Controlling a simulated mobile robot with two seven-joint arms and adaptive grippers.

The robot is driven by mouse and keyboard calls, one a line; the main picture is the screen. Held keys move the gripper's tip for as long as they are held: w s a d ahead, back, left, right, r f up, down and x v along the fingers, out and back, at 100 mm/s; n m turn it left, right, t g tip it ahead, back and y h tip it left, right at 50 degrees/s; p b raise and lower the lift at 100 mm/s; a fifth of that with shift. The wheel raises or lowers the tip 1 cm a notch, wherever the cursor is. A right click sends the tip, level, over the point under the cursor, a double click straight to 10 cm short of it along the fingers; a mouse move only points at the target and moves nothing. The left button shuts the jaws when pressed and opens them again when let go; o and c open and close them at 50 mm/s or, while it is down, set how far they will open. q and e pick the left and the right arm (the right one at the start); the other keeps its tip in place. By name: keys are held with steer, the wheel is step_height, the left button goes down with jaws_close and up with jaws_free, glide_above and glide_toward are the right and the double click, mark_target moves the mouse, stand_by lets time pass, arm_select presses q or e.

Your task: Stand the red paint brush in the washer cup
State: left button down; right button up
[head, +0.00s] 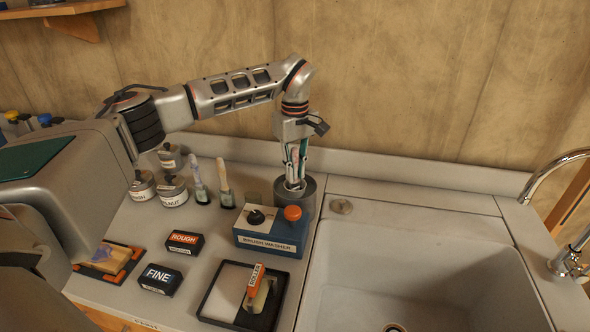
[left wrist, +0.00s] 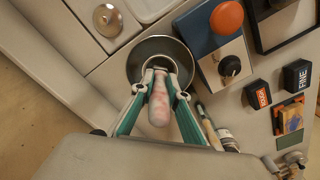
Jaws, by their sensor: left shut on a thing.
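The washer cup (head: 308,196) is a grey round metal cup at the back of the blue and white brush washer (head: 270,246). My left gripper (head: 294,182) points straight down at the cup's mouth, its fingertips at about rim height. It is shut on a brush with a worn, pinkish red and white handle (left wrist: 159,103), held roughly upright. In the left wrist view the handle end faces the camera, between the fingers (left wrist: 157,80) and over the cup (left wrist: 140,58). The brush's lower end is hidden, so I cannot tell whether it touches the cup's bottom. My right gripper is out of view.
Two other brushes (head: 224,178) stand in small jars left of the washer, near several lidded tins (head: 173,191). ROUGH (head: 184,242) and FINE (head: 160,279) blocks and a black tray (head: 214,307) lie in front. A sink (head: 420,270) is at right.

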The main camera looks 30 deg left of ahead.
arm_select(q)
steer(key=c, duration=1.9)
jaws_free()
step_height(320, 180, up, 12)
steer(key=shift+r, duration=0.1)
steer(key=shift+s, duration=0.1)
